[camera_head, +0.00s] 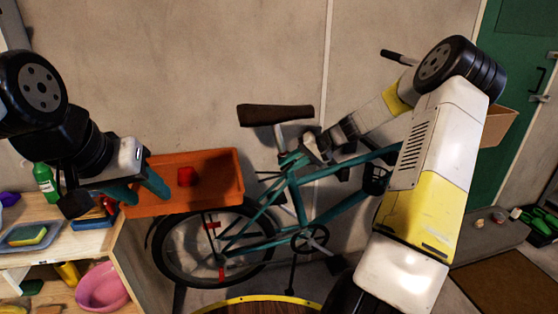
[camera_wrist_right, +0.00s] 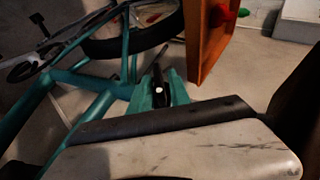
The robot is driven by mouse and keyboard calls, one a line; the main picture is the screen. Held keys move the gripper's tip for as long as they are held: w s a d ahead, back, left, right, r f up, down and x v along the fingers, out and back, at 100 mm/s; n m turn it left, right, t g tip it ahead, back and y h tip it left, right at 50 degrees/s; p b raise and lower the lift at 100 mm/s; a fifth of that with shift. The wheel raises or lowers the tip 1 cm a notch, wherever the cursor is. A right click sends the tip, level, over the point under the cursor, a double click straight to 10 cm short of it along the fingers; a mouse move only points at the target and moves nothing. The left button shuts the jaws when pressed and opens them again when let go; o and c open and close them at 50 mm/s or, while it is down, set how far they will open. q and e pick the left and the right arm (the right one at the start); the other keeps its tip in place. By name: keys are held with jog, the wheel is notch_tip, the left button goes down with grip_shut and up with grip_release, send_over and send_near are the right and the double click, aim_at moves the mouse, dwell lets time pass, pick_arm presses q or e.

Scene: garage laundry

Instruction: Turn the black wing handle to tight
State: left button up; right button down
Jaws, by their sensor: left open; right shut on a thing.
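A teal bicycle (camera_head: 338,205) with a brown saddle (camera_head: 275,115) stands against the wall. My right gripper (camera_head: 290,160) is at the seat post area just below the saddle. In the right wrist view my right gripper (camera_wrist_right: 160,92) has its teal fingers closed on the black wing handle (camera_wrist_right: 159,84), which has a small white spot. The handle is too small and hidden to make out in the head view. My left gripper (camera_head: 139,189) is open and empty, in front of the orange bin at the left, away from the bicycle.
A wooden bench (camera_head: 75,243) at the left holds a green bottle (camera_head: 45,182) and a sponge. A pink bowl (camera_head: 103,288) is below. A round yellow-rimmed top (camera_head: 262,304) is in front.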

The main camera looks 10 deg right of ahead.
jog(key=y, duration=0.2)
jog(key=m+y, duration=0.1)
jog(key=y, duration=0.1)
jog(key=shift+d+f+t, duration=0.15)
jog(key=shift+t, duration=0.15)
jog(key=shift+f+m+t+y, duration=0.1)
jog(key=shift+m+t+y, duration=0.5)
jog(key=shift+y, duration=1.5)
jog(key=c, duration=1.5)
grip_release()
jog(key=v, duration=0.7)
jog(key=shift+s+d, duration=0.15)
jog(key=shift+d, duration=0.2)
